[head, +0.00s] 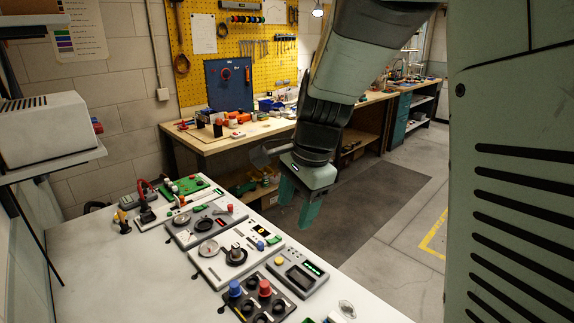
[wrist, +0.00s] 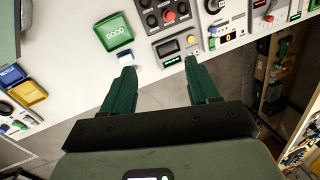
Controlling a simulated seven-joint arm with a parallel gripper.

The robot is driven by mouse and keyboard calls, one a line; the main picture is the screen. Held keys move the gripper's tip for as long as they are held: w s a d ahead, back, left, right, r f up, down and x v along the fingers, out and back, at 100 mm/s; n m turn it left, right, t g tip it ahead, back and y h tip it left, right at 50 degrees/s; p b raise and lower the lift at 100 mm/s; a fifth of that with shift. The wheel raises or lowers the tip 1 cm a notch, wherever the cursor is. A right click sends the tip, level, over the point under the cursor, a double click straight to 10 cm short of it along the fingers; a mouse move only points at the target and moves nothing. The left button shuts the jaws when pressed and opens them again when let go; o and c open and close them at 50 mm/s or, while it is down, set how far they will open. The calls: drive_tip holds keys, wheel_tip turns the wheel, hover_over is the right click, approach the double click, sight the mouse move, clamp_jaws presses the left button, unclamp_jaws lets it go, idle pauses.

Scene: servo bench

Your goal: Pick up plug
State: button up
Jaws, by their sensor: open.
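I cannot tell for certain which thing is the plug. A black panel (head: 268,301) with several round holes lies near the front of the white bench. A blue knob-like piece (head: 235,287) and a red one (head: 265,287) stand upright on it; either could be a plug. In the wrist view the black panel shows at the top, with a red piece (wrist: 168,15) on it. My gripper (head: 297,207) is open and empty, pointing down, past the bench's right edge in the head view. In the wrist view its fingers (wrist: 159,68) are wide apart with nothing between them.
The white bench (head: 110,285) carries a grey screen panel (head: 297,272), a dial panel (head: 208,222) and a green circuit board (head: 186,186). In the wrist view, a green GOOD tray (wrist: 114,32) and a yellow tray (wrist: 27,93) are to the left. A wooden workbench (head: 235,138) stands behind.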

drive_tip(key=w+a+f+m+g+h, duration=0.1)
drive_tip(key=w+a+f+m, duration=0.2)
drive_tip(key=f, duration=0.4)
drive_tip(key=w+a+f+m+h, duration=0.1)
drive_tip(key=w+a+f+m, duration=0.2)
drive_tip(key=f, duration=0.5)
drive_tip(key=m, duration=0.1)
hover_over(264, 283)
wheel_tip(264, 283, down, 10)
drive_tip(key=shift+r, duration=0.25)
drive_tip(key=shift+f, duration=3)
clamp_jaws()
